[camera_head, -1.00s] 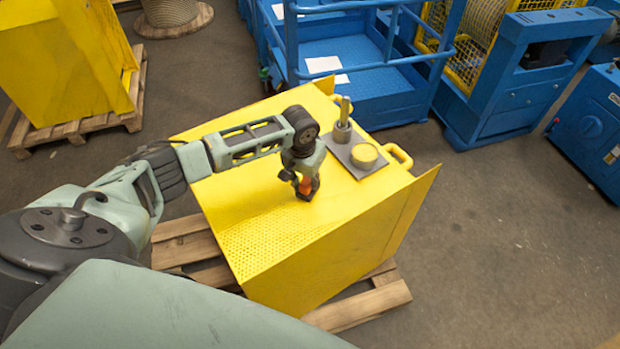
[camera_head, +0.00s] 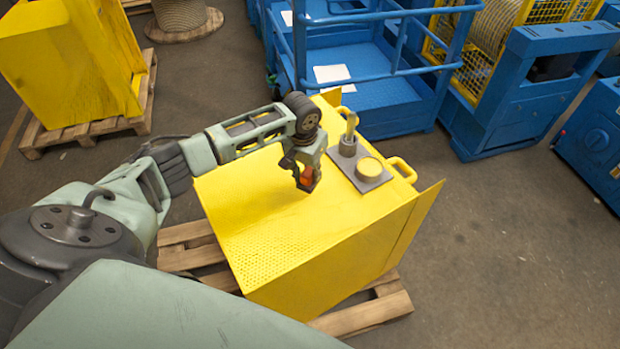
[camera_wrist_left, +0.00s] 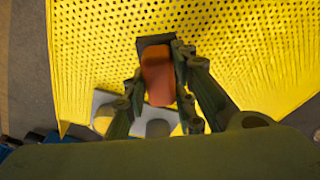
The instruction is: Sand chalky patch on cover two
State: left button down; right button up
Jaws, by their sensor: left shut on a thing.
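The yellow cover (camera_head: 250,205) with a perforated near part lies on a wooden pallet in the head view. Its perforated face also fills the left wrist view (camera_wrist_left: 230,40). I cannot make out a chalky patch on it. My left gripper (camera_head: 305,178) is over the cover's top, left of the grey plate. It is shut on an orange-brown block (camera_wrist_left: 157,76) with a dark pad (camera_wrist_left: 154,41) at its far end. Whether the pad touches the cover I cannot tell. My right gripper is not in view.
A grey plate (camera_head: 378,184) on the cover bears a round yellow piece (camera_head: 370,167) and a grey cup (camera_head: 347,148) with an upright tan piece. Yellow handles (camera_head: 403,168) stick out at the edge. Blue machines (camera_head: 510,95) stand behind. The floor at right is clear.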

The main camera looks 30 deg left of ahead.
pick_arm(q)
jog(key=shift+w+a+r, duration=0.1)
jog(key=shift+a+r, duration=0.05)
jog(key=shift+r, duration=0.95)
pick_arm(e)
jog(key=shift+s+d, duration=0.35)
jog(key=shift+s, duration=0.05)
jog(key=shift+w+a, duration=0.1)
pick_arm(q)
jog(key=shift+f, duration=0.1)
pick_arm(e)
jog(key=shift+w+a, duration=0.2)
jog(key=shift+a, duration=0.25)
